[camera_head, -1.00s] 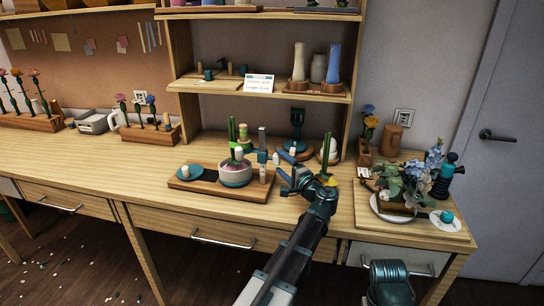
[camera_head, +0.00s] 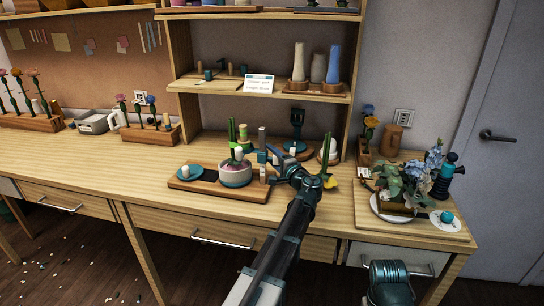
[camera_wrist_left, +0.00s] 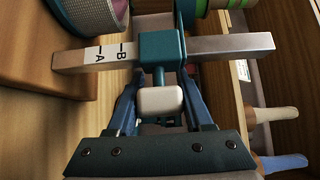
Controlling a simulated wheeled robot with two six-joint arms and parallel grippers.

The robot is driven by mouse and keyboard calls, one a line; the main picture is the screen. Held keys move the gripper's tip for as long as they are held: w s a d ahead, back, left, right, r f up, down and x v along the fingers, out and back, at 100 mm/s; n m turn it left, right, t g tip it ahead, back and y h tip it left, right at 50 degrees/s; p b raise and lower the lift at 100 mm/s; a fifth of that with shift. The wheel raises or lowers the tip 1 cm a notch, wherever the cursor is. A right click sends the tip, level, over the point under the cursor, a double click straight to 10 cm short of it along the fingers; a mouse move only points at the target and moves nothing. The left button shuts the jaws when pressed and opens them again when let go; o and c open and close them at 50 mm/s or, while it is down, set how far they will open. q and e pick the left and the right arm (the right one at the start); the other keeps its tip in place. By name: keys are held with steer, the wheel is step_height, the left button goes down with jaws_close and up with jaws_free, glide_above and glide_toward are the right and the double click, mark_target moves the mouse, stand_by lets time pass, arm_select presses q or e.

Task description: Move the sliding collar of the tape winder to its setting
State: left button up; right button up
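In the left wrist view the post (camera_wrist_left: 230,46) lies sideways with a white label (camera_wrist_left: 108,52) marked A and B. The teal sliding collar (camera_wrist_left: 160,47) sits on the post just past B, away from the wooden base. A pale knob (camera_wrist_left: 160,101) stands out from the collar. My left gripper (camera_head: 272,158) is at the post, its blue fingers (camera_wrist_left: 161,85) either side of the knob; contact is unclear. My right gripper is out of view.
A green-and-yellow spool stack (camera_head: 242,138) stands behind the bowl. Teal-based stands (camera_head: 297,148) are close behind my left gripper. A flower arrangement (camera_head: 405,188) is on a board at the right. The tabletop left of the winder (camera_head: 110,165) is clear.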

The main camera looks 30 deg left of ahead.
arm_select(q)
jaws_close()
stand_by(1.1)
